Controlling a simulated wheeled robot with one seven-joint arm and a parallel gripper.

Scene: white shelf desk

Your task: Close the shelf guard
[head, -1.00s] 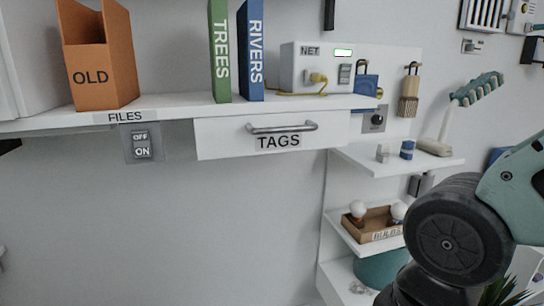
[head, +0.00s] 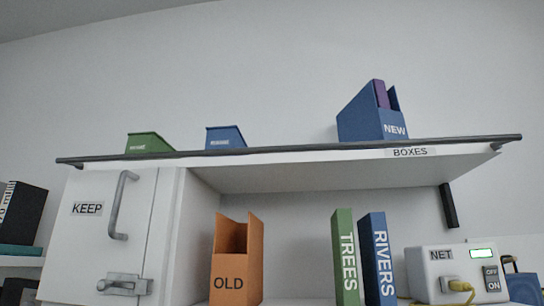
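The top shelf carries a dark rail, likely the shelf guard (head: 300,151), along its front edge. The rail runs nearly the full width of the shelf, with a bracket visible near its right end. The white shelf (head: 290,172) is seen from below, so I cannot tell exactly how the rail sits against its top. A "BOXES" label (head: 410,152) is on the shelf's front edge below the rail. My gripper is not in the head view.
Behind the rail stand a green box (head: 150,144), a small blue box (head: 225,138) and a blue "NEW" file box (head: 372,115). Below are a "KEEP" cabinet door (head: 95,235), an orange "OLD" file (head: 236,265), two books (head: 346,258) and a "NET" box (head: 445,270).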

